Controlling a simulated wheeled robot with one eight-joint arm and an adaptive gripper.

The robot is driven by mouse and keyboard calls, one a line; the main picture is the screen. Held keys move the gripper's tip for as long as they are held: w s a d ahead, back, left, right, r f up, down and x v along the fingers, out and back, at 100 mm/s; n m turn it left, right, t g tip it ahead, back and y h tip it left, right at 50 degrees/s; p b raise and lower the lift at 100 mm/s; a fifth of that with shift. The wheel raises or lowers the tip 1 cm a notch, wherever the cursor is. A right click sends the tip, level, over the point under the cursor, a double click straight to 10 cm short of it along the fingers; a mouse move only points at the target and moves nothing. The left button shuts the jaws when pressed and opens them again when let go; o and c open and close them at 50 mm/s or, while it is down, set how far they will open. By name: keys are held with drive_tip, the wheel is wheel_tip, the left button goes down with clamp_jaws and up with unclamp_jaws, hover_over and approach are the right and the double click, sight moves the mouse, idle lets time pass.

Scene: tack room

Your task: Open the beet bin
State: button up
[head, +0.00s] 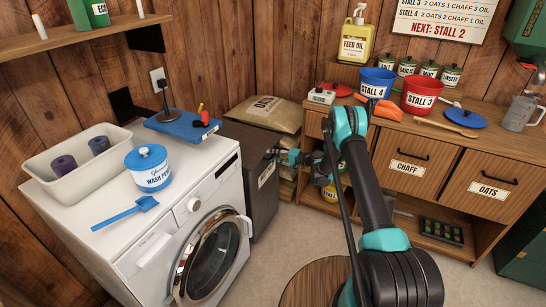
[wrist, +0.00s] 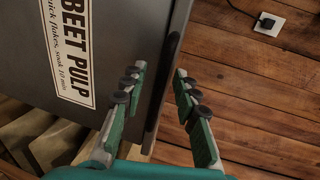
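The beet bin (head: 262,205) is a dark grey box standing between the white washing machine and the wooden cabinet. Its white BEET PULP label (wrist: 74,45) shows on its face in the wrist view. Its dark top (head: 248,138) looks flat and closed in the head view. My gripper (head: 273,155) is at the upper front edge of the bin. In the wrist view my gripper (wrist: 158,76) is open, with the bin's lid-side edge (wrist: 170,60) lying between its two fingers. I cannot tell whether a finger touches the bin.
The washing machine (head: 180,240) stands close on the left, with a blue wash pot (head: 150,173) on top. The cabinet (head: 406,178) is on the right. A round wooden top (head: 318,284) is low in front.

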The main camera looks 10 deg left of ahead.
drive_tip(key=shift+c, duration=0.5)
clamp_jaws()
drive_tip(key=shift+r, duration=0.1)
